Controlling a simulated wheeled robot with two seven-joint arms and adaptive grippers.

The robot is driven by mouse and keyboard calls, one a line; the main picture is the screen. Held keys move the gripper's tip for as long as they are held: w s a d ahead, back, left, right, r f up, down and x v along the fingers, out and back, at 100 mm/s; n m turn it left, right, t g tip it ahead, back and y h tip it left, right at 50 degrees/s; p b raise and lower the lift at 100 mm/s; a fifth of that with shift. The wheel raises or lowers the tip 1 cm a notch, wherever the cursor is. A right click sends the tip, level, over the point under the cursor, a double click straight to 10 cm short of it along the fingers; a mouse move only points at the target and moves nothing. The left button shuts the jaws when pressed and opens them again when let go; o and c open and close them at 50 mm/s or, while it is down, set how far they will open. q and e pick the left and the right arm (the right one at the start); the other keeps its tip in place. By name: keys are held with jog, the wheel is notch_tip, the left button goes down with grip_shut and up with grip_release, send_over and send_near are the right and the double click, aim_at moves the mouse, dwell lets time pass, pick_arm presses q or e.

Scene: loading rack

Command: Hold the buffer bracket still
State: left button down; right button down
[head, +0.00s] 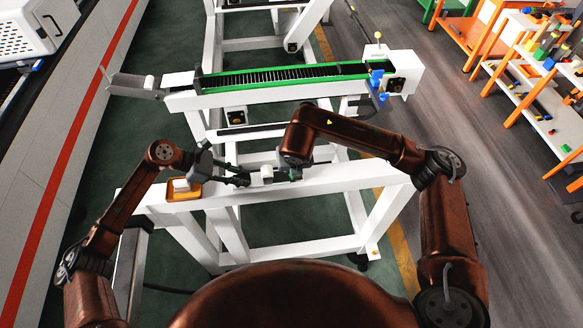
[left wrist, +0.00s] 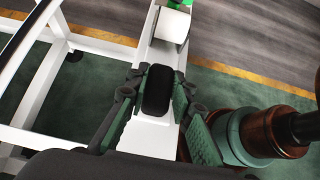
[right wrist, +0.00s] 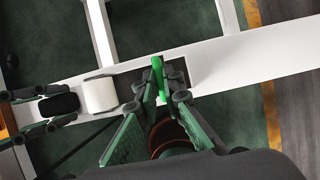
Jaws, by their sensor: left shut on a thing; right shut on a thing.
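A short line of parts sits on the white beam: a black rounded piece (left wrist: 158,90), a white cylinder (left wrist: 172,25) and a thin upright green piece (right wrist: 157,66). I cannot tell which part is the buffer bracket. My left gripper (head: 243,180) is shut on the black piece, with a finger on each side. The black piece also shows in the right wrist view (right wrist: 60,104). My right gripper (right wrist: 162,88) is shut on the green piece, right of the white cylinder (right wrist: 100,94). In the head view the right gripper (head: 293,174) is partly hidden by its arm.
The white beam (head: 340,176) runs under both grippers. Behind is a green-edged conveyor (head: 290,75). Orange shelves with parts (head: 535,75) stand at the far right. Grey floor lies between.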

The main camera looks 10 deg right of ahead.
jog(key=c, duration=2.1)
grip_release()
jog(key=v, duration=1.2)
pick_arm(q)
jog(key=c, duration=1.6)
grip_release()
